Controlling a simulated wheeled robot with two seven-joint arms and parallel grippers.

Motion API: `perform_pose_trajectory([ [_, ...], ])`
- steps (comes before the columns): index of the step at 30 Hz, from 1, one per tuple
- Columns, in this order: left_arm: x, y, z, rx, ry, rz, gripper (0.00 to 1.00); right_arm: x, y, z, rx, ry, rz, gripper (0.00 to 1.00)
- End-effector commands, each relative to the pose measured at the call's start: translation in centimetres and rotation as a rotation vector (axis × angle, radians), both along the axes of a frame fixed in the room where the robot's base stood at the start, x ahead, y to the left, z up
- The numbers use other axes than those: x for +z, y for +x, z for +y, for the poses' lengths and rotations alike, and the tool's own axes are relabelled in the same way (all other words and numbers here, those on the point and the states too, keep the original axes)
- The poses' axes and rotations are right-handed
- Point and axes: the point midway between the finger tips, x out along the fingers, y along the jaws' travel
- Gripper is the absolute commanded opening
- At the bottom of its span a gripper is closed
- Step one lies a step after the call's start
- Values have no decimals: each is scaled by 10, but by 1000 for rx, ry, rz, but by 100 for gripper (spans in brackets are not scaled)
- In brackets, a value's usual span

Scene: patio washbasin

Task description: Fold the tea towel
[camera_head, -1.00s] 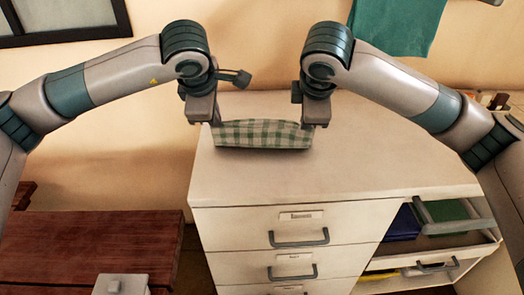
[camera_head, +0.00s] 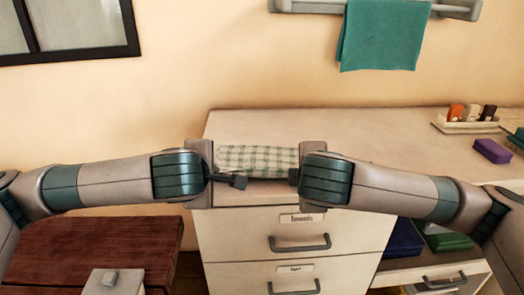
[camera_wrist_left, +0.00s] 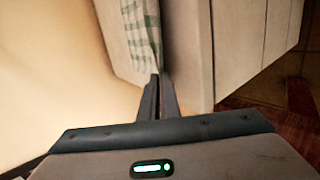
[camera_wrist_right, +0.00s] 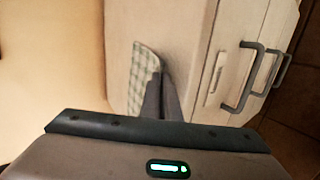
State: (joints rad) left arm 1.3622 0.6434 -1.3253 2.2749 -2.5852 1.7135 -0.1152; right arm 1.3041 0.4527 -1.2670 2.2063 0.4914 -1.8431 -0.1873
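The green-and-white checked tea towel (camera_head: 257,160) is near the front edge of the white cabinet top, between my two grippers. My left gripper (camera_head: 212,175) is at its left end. In the left wrist view its fingers (camera_wrist_left: 157,84) are closed together on the towel's end (camera_wrist_left: 146,35). My right gripper (camera_head: 297,175) is at the right end. In the right wrist view its fingers (camera_wrist_right: 161,84) are closed together at the towel's corner (camera_wrist_right: 141,75). The fingertips are mostly hidden by my arms in the head view.
The white drawer cabinet (camera_head: 295,225) has free top area behind the towel. A teal towel (camera_head: 382,35) hangs on a wall rail. A purple block (camera_head: 492,151) and a small tray (camera_head: 468,126) are at the right. A dark wooden table (camera_head: 95,250) stands at the left.

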Motion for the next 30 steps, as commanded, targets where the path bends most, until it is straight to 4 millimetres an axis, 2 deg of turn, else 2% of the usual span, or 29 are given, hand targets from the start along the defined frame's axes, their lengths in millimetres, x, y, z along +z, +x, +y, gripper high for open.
perform_pose_trajectory([
  [7,0,0,0,0,0,-1,0,0,0,0,-1,-1,-2,0],
  [8,0,0,0,1,1,-1,5,0,0,0,-1,-1,-1,5],
  [9,0,0,0,0,0,-1,15,0,0,0,-1,-1,-1,14],
  [12,0,0,0,0,0,-1,34,0,0,0,-1,-1,-1,34],
  [24,0,0,0,0,0,0,34,1,0,0,1,-1,-1,34],
  [30,14,-6,0,-1,0,-2,34,15,-6,0,1,0,-3,34],
])
